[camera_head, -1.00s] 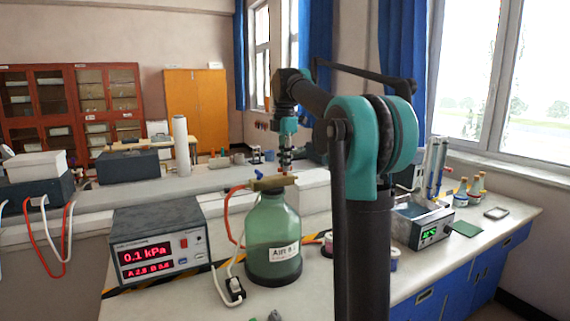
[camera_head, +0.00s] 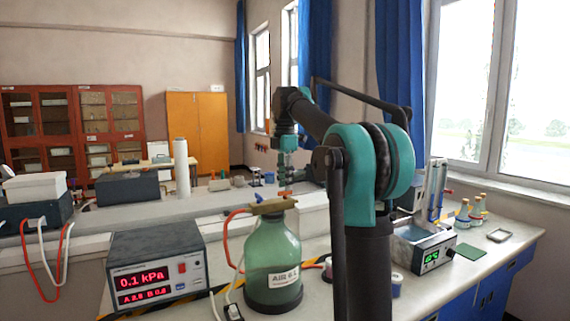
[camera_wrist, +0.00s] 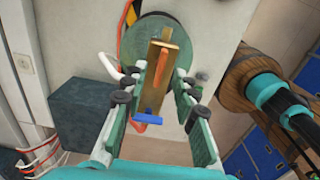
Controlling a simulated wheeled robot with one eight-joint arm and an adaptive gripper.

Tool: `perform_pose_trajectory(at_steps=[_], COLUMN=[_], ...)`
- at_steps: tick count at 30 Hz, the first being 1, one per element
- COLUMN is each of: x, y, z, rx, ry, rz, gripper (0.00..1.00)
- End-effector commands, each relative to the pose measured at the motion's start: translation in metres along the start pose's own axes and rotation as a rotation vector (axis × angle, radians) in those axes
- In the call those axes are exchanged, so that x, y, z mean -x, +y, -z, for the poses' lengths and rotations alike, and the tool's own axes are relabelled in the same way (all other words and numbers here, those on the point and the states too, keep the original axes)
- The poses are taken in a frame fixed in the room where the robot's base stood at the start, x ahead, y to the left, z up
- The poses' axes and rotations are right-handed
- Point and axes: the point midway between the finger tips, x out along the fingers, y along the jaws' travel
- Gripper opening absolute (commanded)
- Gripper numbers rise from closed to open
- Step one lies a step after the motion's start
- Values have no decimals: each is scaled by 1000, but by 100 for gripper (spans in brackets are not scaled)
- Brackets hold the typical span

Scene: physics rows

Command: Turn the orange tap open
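A green glass bottle (camera_head: 270,262) stands on the bench with a brass bar (camera_head: 268,206) across its top. In the wrist view, the bar (camera_wrist: 168,52) carries a slim orange tap handle (camera_wrist: 160,70) that seems to lie along it, and a blue handle (camera_wrist: 148,117) sits crosswise at its near end. The orange handle also shows in the head view (camera_head: 285,193). My gripper (camera_wrist: 162,73) is open above the bar, one finger on each side, and appears empty. In the head view, my gripper (camera_head: 284,178) points down over the bar; I cannot tell whether it touches the handle.
A gauge box (camera_head: 157,268) reading 0.1 kPa stands left of the bottle. A red tube (camera_head: 228,240) runs from the bar's left end. A box with a green display (camera_head: 425,250) and small bottles (camera_head: 470,210) stand to the right.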

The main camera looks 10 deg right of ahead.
Motion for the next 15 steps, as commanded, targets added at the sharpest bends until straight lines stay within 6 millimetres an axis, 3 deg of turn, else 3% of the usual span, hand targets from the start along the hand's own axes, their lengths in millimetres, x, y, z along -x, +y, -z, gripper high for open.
perform_pose_trajectory(at_steps=[9,15], x=[61,87], y=[0,1], z=[0,0], rx=[0,0], ry=[0,0], rz=[0,0], gripper=[28,28])
